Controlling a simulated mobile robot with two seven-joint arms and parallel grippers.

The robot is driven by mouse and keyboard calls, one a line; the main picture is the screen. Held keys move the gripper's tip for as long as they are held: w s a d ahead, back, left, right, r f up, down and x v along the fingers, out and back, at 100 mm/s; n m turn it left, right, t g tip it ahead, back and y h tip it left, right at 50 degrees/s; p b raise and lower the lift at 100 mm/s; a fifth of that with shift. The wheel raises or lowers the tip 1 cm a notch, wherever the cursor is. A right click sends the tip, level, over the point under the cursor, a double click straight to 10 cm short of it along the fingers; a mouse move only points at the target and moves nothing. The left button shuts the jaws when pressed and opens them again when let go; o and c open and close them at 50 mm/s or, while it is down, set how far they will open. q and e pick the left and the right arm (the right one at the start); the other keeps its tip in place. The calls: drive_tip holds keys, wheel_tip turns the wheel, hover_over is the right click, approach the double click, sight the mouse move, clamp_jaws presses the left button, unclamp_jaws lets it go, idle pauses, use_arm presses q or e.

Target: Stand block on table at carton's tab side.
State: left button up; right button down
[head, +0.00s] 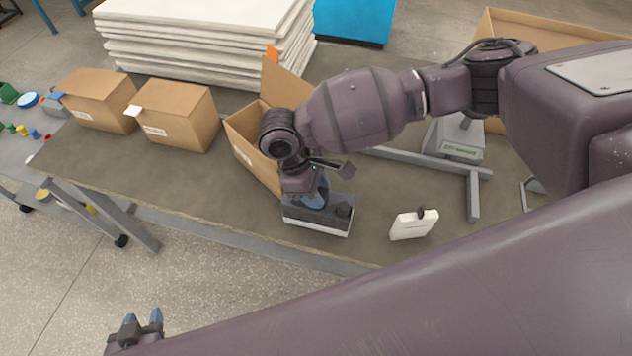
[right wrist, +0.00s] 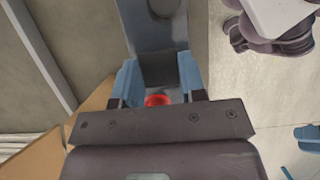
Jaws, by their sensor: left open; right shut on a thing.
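My right gripper (head: 314,192) is shut on a dark grey block (head: 318,212) with a pale lower edge and a black knob. The block is at the front of the table, beside the open carton; I cannot tell whether it touches the table. In the right wrist view the block (right wrist: 152,30) lies between the blue fingers (right wrist: 158,84), with a red cap showing. The open carton (head: 246,150) has a raised flap with an orange tab (head: 272,54), partly hidden by my right arm. My left gripper (head: 137,326) is open and empty, off the table's front.
A white block (head: 413,225) with a black knob stands to the right on the table (head: 200,187). A grey frame with a scale (head: 460,150) is behind it. White sheets (head: 200,40) are stacked at the back. Table is clear before the closed cartons.

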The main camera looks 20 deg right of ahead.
use_arm(q)
drive_tip(key=shift+w+r, duration=0.1)
drive_tip(key=shift+r, duration=0.05)
use_arm(e)
drive_tip(key=c, duration=0.9)
unclamp_jaws()
drive_tip(key=shift+c, duration=0.2)
use_arm(q)
drive_tip(key=shift+w+r, duration=0.1)
drive_tip(key=shift+w, duration=0.1)
use_arm(e)
drive_tip(key=shift+o, duration=1.3)
drive_tip(key=shift+r, duration=0.1)
use_arm(q)
drive_tip(key=shift+s+r+p, duration=0.1)
drive_tip(key=shift+r+p, duration=0.45)
use_arm(e)
drive_tip(key=v, duration=1.2)
use_arm(q)
drive_tip(key=shift+w+r, duration=0.1)
drive_tip(key=shift+w, duration=0.1)
